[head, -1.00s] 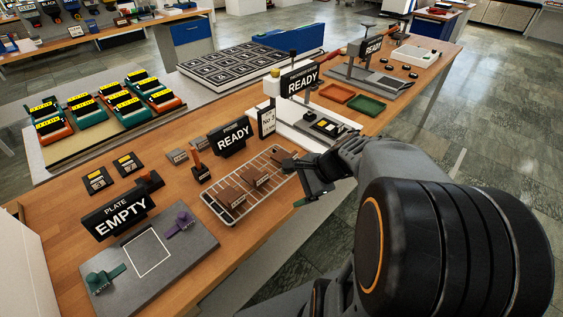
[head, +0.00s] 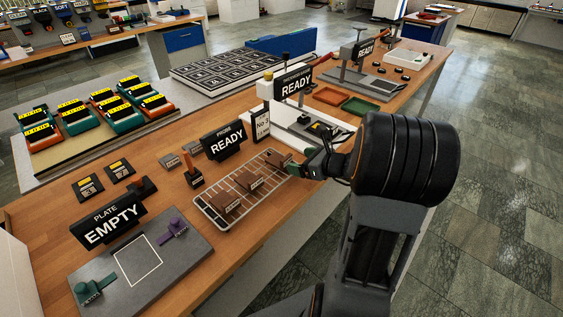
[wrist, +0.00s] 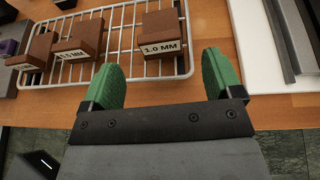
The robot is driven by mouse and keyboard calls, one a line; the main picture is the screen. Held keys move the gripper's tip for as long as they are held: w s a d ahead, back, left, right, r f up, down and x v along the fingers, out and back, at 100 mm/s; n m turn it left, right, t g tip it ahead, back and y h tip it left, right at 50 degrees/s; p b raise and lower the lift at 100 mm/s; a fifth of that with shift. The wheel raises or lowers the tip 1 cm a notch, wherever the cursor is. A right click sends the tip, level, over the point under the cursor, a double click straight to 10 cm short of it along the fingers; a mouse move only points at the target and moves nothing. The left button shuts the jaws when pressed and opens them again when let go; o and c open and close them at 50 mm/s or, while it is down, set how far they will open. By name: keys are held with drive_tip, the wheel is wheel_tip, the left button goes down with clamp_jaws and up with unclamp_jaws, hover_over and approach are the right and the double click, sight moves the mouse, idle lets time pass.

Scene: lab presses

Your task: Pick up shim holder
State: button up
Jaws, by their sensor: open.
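Several brown shim holders with white labels stand on a white wire rack (head: 213,221) on the wooden bench. In the wrist view, the one marked 1.0 MM (wrist: 163,29) is nearest and lies just beyond the gap between my fingers. A second holder (wrist: 82,38) and a third (wrist: 37,50) stand to its left; their labels are partly hard to read. My gripper (wrist: 161,72) is open and empty, with green finger pads either side of the gap. In the head view my gripper (head: 298,169) is at the rack's right end, partly hidden by my arm.
A grey plate fixture (head: 188,258) with an EMPTY sign (head: 112,228) lies at the left front. A READY sign (head: 226,141) stands behind the rack. A white press base (head: 290,122) is just right of it. Red (head: 330,96) and green (head: 361,105) trays lie farther back.

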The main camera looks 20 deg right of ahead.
sight(288, 158)
drive_tip(key=shift+x, duration=2.7)
drive_tip(key=shift+c, duration=0.3)
drive_tip(key=c, duration=1)
drive_tip(key=shift+o, duration=0.2)
drive_tip(key=shift+r, duration=0.1)
